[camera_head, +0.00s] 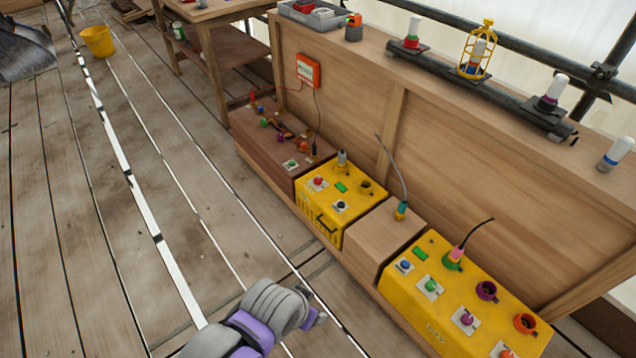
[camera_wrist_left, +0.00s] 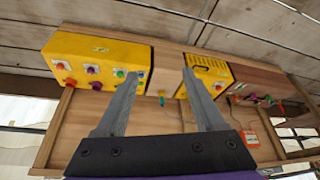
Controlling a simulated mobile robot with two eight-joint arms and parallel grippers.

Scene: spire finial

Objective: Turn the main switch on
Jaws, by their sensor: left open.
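No switch is labelled legibly as the main one. An orange-and-white box (camera_head: 308,70) is fixed to the wooden panel, with a cable hanging from it; it also shows in the left wrist view (camera_wrist_left: 249,137). Below it, a dark brown box (camera_head: 262,128) carries several coloured knobs and small levers; their positions are too small to read. My left gripper (camera_wrist_left: 160,73) is open and empty, its two grey fingers apart, facing the row of boxes. In the head view my left arm reaches in at the bottom, short of the boxes; its fingertips are not clear there. My right gripper is out of view.
A small yellow box (camera_head: 325,211), a plain wooden block (camera_head: 375,235) and a large yellow box (camera_head: 405,297) continue the row, with buttons, sockets and upright cables. Lamps, including a yellow-caged one (camera_head: 476,52), stand along the ledge.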

